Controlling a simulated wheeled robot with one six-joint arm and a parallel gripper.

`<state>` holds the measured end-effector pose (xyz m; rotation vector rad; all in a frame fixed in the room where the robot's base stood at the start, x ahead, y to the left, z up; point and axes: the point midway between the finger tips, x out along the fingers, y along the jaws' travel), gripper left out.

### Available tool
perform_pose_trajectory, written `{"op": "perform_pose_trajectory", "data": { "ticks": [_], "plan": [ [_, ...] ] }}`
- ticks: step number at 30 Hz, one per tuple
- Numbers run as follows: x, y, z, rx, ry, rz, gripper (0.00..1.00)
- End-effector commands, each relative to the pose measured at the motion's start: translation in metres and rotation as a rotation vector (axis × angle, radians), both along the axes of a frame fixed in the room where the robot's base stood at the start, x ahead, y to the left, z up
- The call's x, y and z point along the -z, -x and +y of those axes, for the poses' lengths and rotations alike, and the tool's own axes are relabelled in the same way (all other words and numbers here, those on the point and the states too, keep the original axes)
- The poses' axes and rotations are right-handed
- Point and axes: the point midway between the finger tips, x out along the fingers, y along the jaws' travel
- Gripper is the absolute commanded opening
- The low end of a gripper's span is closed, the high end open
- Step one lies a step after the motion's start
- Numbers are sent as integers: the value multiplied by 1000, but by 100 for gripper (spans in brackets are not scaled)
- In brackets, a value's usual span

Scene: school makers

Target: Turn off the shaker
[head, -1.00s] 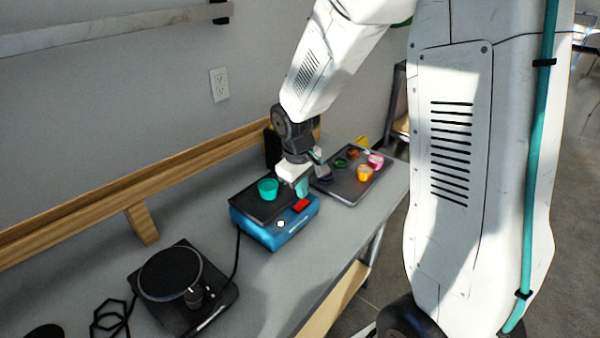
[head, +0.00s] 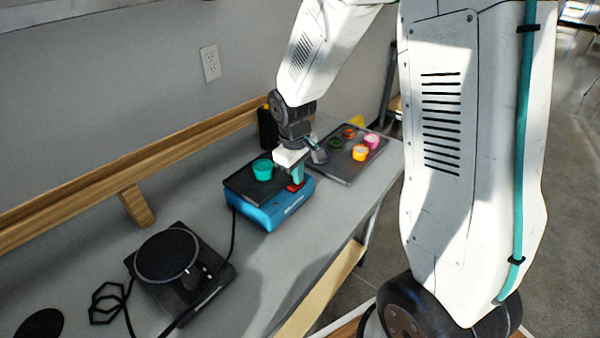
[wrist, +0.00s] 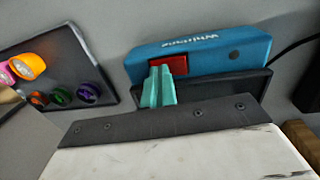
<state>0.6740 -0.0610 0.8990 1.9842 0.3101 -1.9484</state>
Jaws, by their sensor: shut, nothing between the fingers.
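The shaker is a blue box (head: 270,214) with a black top platform (head: 240,186), on the grey bench. A teal cup (head: 263,170) stands on the platform. A red rocker switch (head: 296,187) is at the right end of the box; it also shows in the wrist view (wrist: 176,65). My gripper (head: 297,180) is shut and empty, its teal fingers pointing down at the switch. In the wrist view the fingertips (wrist: 159,70) overlap the switch's left edge. Whether they touch it, and which way the rocker is tipped, I cannot tell.
A dark tray (head: 342,170) with several small coloured pots lies right of the shaker. A black round-topped device (head: 167,254) with a cable stands at the left. A wooden rail (head: 80,210) runs along the wall. Bench is clear in front of the shaker.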

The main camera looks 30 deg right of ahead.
Motion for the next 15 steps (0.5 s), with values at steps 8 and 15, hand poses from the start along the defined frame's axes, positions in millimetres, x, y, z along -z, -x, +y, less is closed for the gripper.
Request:
{"op": "perform_pose_trajectory", "data": {
  "ticks": [8,15],
  "plan": [
    [-1,5,10,-3,-1,4,0],
    [-2,7,14,0,0,2,0]
  ]
}}
